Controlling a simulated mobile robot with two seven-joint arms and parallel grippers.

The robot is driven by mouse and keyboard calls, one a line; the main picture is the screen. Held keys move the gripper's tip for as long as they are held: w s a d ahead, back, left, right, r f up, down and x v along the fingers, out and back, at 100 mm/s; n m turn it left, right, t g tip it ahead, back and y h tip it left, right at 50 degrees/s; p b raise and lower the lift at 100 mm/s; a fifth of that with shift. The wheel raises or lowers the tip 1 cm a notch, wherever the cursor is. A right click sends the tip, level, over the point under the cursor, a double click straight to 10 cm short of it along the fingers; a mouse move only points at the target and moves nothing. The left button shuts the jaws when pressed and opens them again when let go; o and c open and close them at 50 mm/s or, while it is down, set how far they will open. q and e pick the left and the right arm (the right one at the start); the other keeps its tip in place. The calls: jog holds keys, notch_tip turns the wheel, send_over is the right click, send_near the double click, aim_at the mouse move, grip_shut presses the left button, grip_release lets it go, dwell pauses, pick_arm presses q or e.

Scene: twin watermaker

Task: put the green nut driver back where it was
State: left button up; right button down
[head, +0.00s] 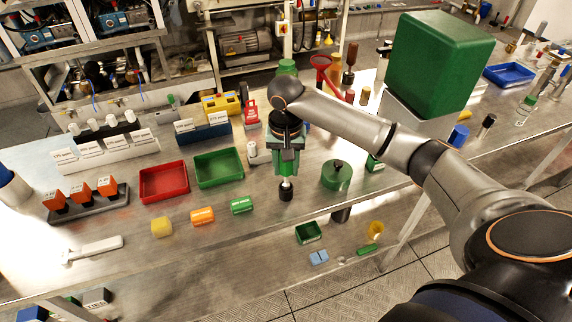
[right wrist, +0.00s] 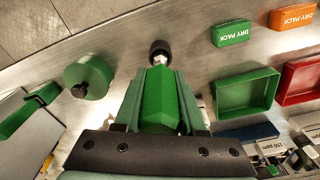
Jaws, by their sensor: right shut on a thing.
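The green nut driver (right wrist: 160,98) is held in my right gripper (right wrist: 158,95), its green handle between the two fingers in the right wrist view. A short bright shank and a dark round end show beyond the handle. In the head view my right gripper (head: 286,165) points down over the middle of the steel bench, with the nut driver (head: 286,183) below the fingers. Its dark end is low, near the bench top; I cannot tell whether it touches. The fingers hide much of the handle. My left gripper is not in view.
A green tray (head: 241,164) and a red tray (head: 184,179) lie left of the gripper. Green, orange and yellow packs (head: 162,227) lie in front. A round green container (head: 337,176) stands to the right. A big green box (head: 440,60) stands behind my right arm.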

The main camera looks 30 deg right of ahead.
jog(key=shift+f, duration=0.5)
jog(key=shift+c, duration=2)
grip_release()
